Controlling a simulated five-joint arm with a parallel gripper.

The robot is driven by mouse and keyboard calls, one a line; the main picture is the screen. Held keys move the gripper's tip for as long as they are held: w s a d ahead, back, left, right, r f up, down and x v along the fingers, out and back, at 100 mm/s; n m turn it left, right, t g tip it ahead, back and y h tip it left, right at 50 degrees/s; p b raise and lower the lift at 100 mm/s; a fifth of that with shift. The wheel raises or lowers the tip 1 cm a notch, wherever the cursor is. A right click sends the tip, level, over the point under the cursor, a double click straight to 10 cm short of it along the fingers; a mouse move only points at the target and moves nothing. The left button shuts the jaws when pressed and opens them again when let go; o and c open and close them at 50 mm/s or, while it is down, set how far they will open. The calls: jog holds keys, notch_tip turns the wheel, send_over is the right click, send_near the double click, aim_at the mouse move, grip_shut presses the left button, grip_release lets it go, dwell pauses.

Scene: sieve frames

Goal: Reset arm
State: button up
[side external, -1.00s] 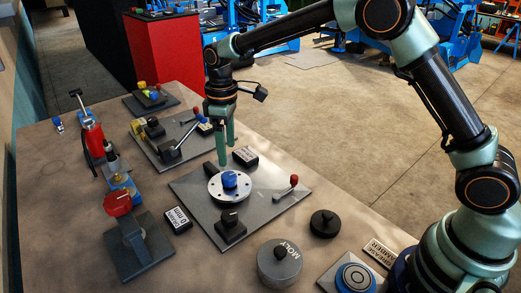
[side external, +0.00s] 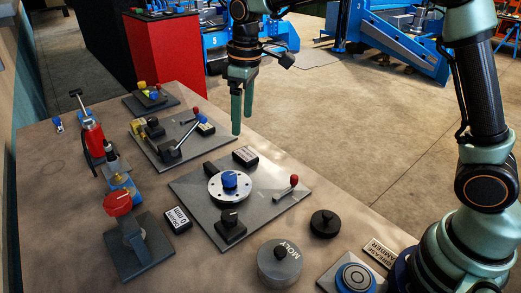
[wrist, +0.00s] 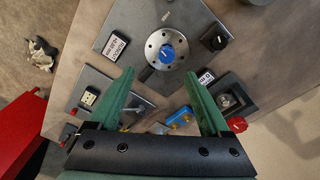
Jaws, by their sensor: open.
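My gripper (side external: 242,108) hangs in the air above the bench's far right edge, its two green fingers pointing down. In the wrist view my gripper (wrist: 165,93) has its fingers spread apart with nothing held between them. Below and in front of it is a grey plate (side external: 265,208) with a round silver disc (side external: 215,191) and a blue knob (side external: 230,179) on top. The blue knob also shows in the wrist view (wrist: 167,55), beyond the fingertips. The gripper touches none of these.
The bench (side external: 65,210) also carries a lever plate (side external: 150,150), a red-knobbed fixture (side external: 118,204), a red cylinder (side external: 92,140), a round grey weight (side external: 279,262) and a black knob piece (side external: 324,223). A red cabinet (side external: 165,50) stands behind. Air above the bench is free.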

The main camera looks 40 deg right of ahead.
jog(key=s+d+r+m+t, duration=0.2)
jog(key=s+d, duration=0.3)
jog(key=s, duration=0.4)
jog(key=s+d+r+m+t, duration=0.1)
jog(key=s+d+m, duration=0.3)
jog(key=s, duration=0.5)
jog(key=shift+d+r+m+t, duration=0.35)
jog(key=shift+d+m+t, duration=0.05)
jog(key=shift+d+t, duration=0.45)
jog(key=n+g, duration=0.6)
jog(key=n, duration=0.7)
send_over(229, 176)
notch_tip(229, 176, down, 9)
notch_tip(229, 176, down, 12)
jog(key=shift+w+r, duration=0.1)
jog(key=shift+r, duration=0.15)
